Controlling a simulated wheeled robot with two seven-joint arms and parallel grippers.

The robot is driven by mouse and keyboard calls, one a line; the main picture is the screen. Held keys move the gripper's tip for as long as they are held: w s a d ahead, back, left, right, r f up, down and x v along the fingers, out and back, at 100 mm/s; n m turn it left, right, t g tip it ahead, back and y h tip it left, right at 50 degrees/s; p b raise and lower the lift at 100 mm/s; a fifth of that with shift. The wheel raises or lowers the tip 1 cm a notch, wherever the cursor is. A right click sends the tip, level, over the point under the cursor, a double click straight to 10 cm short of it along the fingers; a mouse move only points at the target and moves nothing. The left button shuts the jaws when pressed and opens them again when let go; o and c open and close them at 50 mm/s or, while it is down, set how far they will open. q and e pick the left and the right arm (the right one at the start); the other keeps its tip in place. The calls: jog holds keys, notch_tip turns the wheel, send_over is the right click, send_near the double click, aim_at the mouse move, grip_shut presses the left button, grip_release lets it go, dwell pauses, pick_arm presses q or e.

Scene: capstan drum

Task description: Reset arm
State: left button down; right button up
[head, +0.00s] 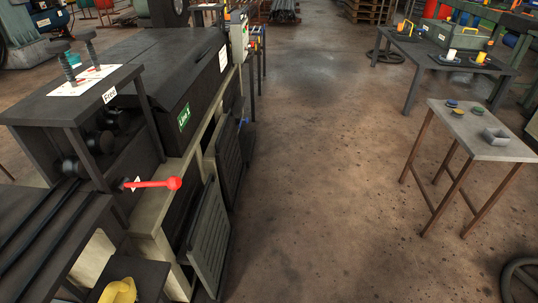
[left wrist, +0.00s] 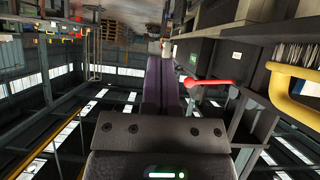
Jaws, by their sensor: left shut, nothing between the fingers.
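The machine's red-knobbed lever (head: 155,183) sticks out from the front of the dark machine (head: 130,110), pointing right in the head view. It also shows in the left wrist view (left wrist: 212,82), just right of my left gripper (left wrist: 164,84). The gripper's two dark purple fingers lie side by side, shut with nothing between them, and appear apart from the lever. Neither gripper shows in the head view, and my right gripper is in neither view.
A yellow curved part (head: 118,291) is at the bottom left and shows large in the left wrist view (left wrist: 290,88). Dark slatted panels (head: 208,245) lean by the machine's base. A small grey table (head: 480,135) stands right. The middle floor is clear.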

pick_arm(q)
jog(key=s+r+m+g+y, duration=0.1)
jog(key=s+r+g, duration=0.1)
jog(key=s+g, duration=0.95)
jog(key=s+a+f+p, duration=0.2)
jog(key=s+f+p, duration=0.35)
jog(key=f, duration=0.75)
jog(key=s+a+f+p, duration=0.1)
jog(key=s+a+f, duration=0.1)
jog(key=s, duration=0.5)
jog(key=s+a+f+m+y+p, duration=0.1)
jog(key=s+a+f+p, duration=0.1)
jog(key=s, duration=0.5)
jog(key=shift+s+a+f, duration=0.2)
jog(key=shift+a+f, duration=0.25)
jog(key=shift+a, duration=0.25)
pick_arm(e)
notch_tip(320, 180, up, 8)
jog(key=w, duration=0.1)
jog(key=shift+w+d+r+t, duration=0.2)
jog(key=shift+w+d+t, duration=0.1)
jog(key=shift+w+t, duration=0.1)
pick_arm(q)
jog(key=shift+g, duration=0.25)
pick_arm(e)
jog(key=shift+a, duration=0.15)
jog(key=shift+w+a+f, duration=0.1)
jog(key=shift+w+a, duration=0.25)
